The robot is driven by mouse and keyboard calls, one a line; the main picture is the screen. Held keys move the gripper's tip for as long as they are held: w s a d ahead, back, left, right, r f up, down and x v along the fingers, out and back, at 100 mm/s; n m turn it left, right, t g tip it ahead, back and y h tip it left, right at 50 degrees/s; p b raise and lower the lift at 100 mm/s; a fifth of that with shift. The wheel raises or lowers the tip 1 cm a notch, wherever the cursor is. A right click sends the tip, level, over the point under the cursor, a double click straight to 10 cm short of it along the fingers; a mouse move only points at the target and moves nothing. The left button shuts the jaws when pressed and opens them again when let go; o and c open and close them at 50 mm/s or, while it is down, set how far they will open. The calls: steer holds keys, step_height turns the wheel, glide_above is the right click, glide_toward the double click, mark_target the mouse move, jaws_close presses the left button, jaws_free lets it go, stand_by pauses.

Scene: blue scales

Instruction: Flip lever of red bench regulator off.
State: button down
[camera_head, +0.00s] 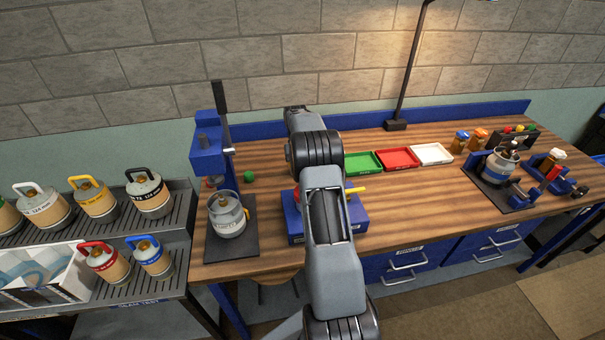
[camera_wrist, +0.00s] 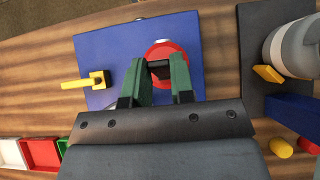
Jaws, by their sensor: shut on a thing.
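A blue box (camera_wrist: 105,50) lies on the wooden bench and carries a round red part (camera_wrist: 165,47) and a yellow lever (camera_wrist: 85,83). My gripper (camera_wrist: 161,76) is over the red part in the wrist view, its green-grey fingers on either side of a dark block there. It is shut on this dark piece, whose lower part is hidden. The yellow lever is apart from the fingers, to their left. In the head view the blue box (camera_head: 356,215) is partly covered by my arm, with the yellow lever (camera_head: 357,190) pointing right; my gripper is hidden there.
A stand with a grey canister (camera_head: 228,215) is left of the box. Green (camera_head: 363,163), red (camera_head: 398,158) and white (camera_head: 432,153) trays lie behind it to the right. A shelf of several canisters stands at left. Bench right of the box is clear.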

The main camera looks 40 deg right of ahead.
steer(key=shift+w+r, duration=0.1)
stand_by(0.3)
steer(key=c, duration=1)
jaws_free()
steer(key=shift+o, duration=0.2)
step_height(320, 180, up, 4)
steer(key=shift+f, duration=0.2)
steer(key=s+a+r+b, duration=0.1)
steer(key=s+a+r, duration=0.5)
steer(key=s+r, duration=0.3)
steer(key=s, duration=0.3)
steer(key=shift+s+r, duration=0.15)
steer(key=shift+s, duration=0.2)
